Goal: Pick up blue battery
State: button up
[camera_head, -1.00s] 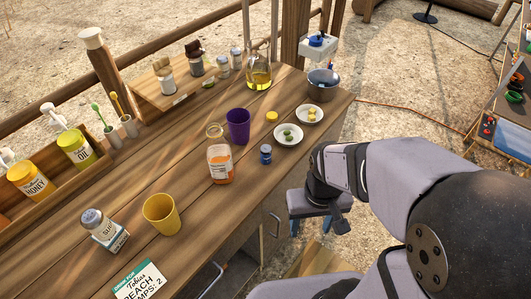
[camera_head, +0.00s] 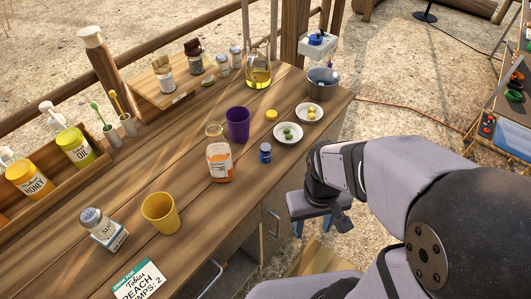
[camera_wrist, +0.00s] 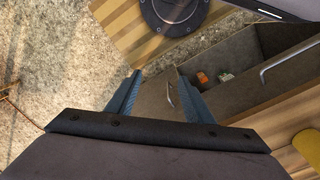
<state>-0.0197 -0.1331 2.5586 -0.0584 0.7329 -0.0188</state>
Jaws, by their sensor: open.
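I cannot pick out a blue battery for certain in either view. In the wrist view, an open drawer (camera_wrist: 255,65) holds a small orange thing (camera_wrist: 202,78) and a small pale thing (camera_wrist: 225,77), both too small to make out. My gripper (camera_wrist: 160,78) has two blue fingers, spread apart with nothing between them, left of these things. In the head view, my gripper (camera_head: 318,228) hangs off the table's right edge, fingers down. A small dark blue jar-like thing (camera_head: 265,153) stands on the wooden table (camera_head: 190,195), left of and apart from my gripper.
An orange-filled jar (camera_head: 219,163), a purple cup (camera_head: 237,124), a yellow cup (camera_head: 161,212) and a plate (camera_head: 288,133) stand on the table. A metal bowl (camera_head: 322,84) is at the far right corner. Drawer handles jut from the table's front.

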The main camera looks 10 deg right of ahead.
jog(key=w+d+f+n+t+h+b, duration=0.1)
jog(key=w+d+f+n+h+b, duration=0.15)
jog(key=d+n+h+b, duration=0.55)
notch_tip(320, 180, up, 12)
jog(key=n+t+y+b, duration=0.4)
jog(key=n+t+b, duration=0.2)
jog(key=n+t, duration=1.45)
send_over(265, 154)
jog(key=s, duration=0.2)
jog(key=n+g, duration=0.4)
jog(key=shift+m, duration=0.25)
jog(key=f, duration=0.2)
jog(key=f+b, duration=0.1)
jog(key=f, duration=0.5)
jog(key=shift+w+a+b, duration=0.1)
jog(key=shift+a+b, duration=0.2)
jog(key=shift+b, duration=0.05)
jog(key=shift+w+d+f+h, duration=0.1)
jog(key=shift+w+f+h, duration=0.1)
jog(key=shift+w+h, duration=0.1)
jog(key=shift+p+x, duration=0.3)
jog(key=shift+x, duration=3.15)
jog(key=shift+r, duration=0.1)
